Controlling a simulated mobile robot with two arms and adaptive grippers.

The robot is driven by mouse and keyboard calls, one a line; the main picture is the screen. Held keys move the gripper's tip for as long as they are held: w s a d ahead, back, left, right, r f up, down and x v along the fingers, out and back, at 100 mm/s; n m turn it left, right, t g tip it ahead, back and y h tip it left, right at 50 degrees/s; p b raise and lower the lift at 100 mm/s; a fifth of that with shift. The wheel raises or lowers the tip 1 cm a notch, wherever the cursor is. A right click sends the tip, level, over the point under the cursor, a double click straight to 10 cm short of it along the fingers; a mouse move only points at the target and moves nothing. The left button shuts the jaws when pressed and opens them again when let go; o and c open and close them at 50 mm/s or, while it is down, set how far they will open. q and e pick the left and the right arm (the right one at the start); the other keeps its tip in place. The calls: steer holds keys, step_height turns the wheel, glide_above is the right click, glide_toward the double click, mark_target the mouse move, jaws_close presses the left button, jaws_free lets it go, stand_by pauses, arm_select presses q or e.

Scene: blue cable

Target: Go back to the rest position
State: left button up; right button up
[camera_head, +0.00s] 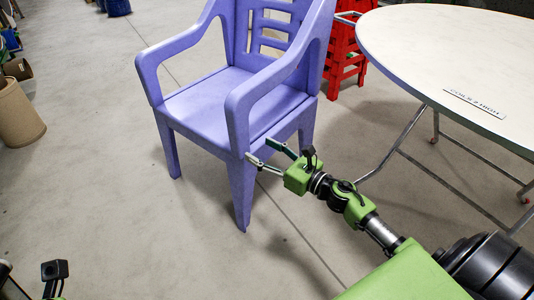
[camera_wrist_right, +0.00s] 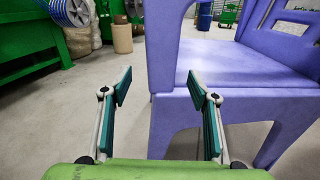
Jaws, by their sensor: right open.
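My right gripper (camera_head: 268,152) is open and empty in the head view, in front of the purple chair's front leg and seat edge. In the right wrist view its two fingers (camera_wrist_right: 160,92) stand wide apart with nothing between them but the chair and floor behind. The purple plastic chair (camera_head: 205,105) stands upright; it also fills the right half of the wrist view (camera_wrist_right: 235,62). A small part of my left arm shows at the bottom left corner of the head view; its fingers cannot be made out. No blue cable can be made out on the chair or near the gripper.
A round white table (camera_head: 440,45) with metal legs stands at the right, close to my right arm. A red folding stool (camera_head: 343,58) is behind the chair. A tan bin (camera_head: 17,112) stands at the far left. The concrete floor (camera_head: 120,220) at the left front is clear.

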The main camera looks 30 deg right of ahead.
steer(key=shift+s+d, duration=0.25)
steer(key=shift+s, duration=0.45)
